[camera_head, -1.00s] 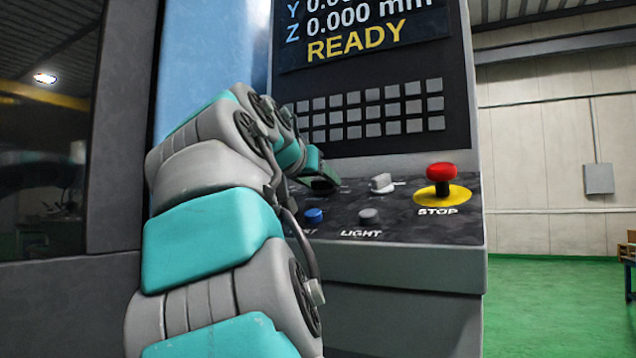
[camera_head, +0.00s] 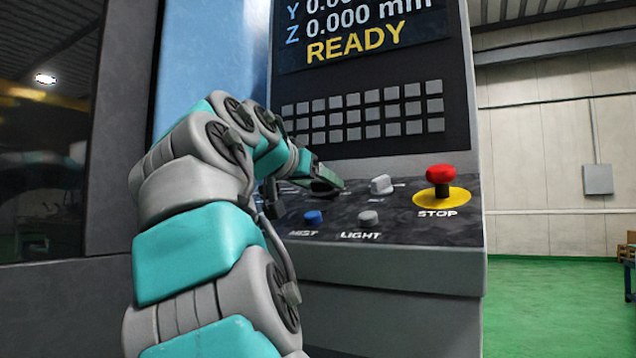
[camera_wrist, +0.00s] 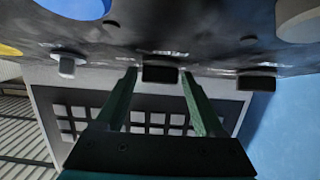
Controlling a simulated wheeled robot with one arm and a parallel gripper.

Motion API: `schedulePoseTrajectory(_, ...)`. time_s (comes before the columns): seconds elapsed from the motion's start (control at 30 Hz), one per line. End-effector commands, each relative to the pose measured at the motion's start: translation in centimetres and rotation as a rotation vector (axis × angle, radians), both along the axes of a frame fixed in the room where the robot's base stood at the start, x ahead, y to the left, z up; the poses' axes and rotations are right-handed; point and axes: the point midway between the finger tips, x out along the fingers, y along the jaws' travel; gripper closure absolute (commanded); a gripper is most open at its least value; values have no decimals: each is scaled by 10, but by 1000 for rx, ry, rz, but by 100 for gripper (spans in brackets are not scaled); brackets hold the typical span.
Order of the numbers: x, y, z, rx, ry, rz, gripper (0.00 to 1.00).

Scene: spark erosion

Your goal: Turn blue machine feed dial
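The machine's sloped dark control panel (camera_head: 400,222) lies in front of me in the head view. In the wrist view, which shows the panel upside down, a dark knob (camera_wrist: 160,74) sits between the tips of my open gripper (camera_wrist: 158,71). I cannot tell if the fingers touch it. A second dark knob (camera_wrist: 257,82) is to the right there. In the head view my gripper (camera_head: 328,183) is low over the panel and hides part of it. No FEED label is readable, so I cannot tell which knob is the feed dial.
A light grey selector knob (camera_head: 381,185) and the red stop button (camera_head: 440,180) are right of my gripper. The blue MIST button (camera_head: 313,218) and the grey LIGHT button (camera_head: 368,219) are nearer the front edge. A keypad (camera_head: 362,112) and the READY display (camera_head: 355,40) rise behind.

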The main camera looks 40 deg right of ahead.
Motion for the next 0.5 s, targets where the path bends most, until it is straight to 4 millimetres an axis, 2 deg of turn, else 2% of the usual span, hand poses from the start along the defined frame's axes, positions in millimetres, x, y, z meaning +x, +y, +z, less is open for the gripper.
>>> schedulePoseTrajectory(0.03,0,0,0,0,0,0,22)
schedulePoseTrajectory(0.1,0,0,0,0,0,0,15)
schedulePoseTrajectory(0.37,0,1,0,-1,0,0,15)
schedulePoseTrajectory(0.5,-3,7,2,-2,-1,2,15)
